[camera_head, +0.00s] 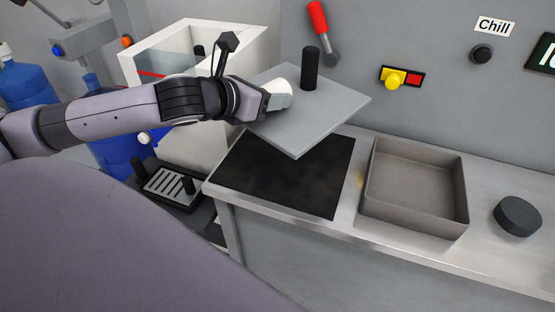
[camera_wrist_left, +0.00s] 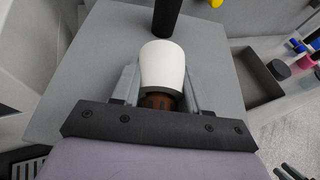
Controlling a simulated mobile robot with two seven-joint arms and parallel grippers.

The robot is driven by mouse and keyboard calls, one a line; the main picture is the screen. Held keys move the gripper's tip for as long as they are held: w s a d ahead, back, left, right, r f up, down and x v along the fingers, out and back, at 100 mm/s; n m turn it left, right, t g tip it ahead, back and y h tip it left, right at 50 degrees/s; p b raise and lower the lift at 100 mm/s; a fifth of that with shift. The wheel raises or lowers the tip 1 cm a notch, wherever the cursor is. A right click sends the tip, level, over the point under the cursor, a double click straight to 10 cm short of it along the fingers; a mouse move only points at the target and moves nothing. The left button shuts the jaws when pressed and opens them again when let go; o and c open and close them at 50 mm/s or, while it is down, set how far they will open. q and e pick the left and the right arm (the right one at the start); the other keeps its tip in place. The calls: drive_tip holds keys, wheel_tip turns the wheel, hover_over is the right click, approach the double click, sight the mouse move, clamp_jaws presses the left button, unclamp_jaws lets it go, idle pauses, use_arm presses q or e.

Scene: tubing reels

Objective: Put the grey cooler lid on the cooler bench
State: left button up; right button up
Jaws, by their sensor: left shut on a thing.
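The grey cooler lid (camera_head: 315,115) is a flat square plate in the air over the left end of the steel bench (camera_head: 350,215). A black post (camera_head: 310,68) stands up at its far part. My left gripper (camera_head: 277,95) is shut on a white tapered knob at the lid's near side. The left wrist view shows the white knob (camera_wrist_left: 162,65) between the two fingers, with the lid (camera_wrist_left: 95,70) spread below. A black mat (camera_head: 285,170) lies on the bench, partly under the lid in the head view. My right gripper is not in view.
An open white box (camera_head: 255,45) stands behind my left arm. A grey open tray (camera_head: 415,185) and a dark round puck (camera_head: 517,215) sit on the bench to the right. The wall behind carries a red-handled lever (camera_head: 318,20) and a yellow-and-red switch (camera_head: 400,78).

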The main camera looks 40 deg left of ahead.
use_arm(q)
wheel_tip(320, 180, down, 12)
drive_tip(key=shift+r+b, duration=0.2)
drive_tip(key=shift+b, duration=0.95)
drive_tip(key=shift+f, duration=0.15)
wheel_tip(320, 180, down, 4)
drive_tip(key=shift+r+b, duration=0.2)
drive_tip(key=shift+b, duration=0.2)
drive_tip(key=shift+f, duration=0.35)
drive_tip(key=o, duration=1.3)
drive_tip(key=shift+f, duration=0.15)
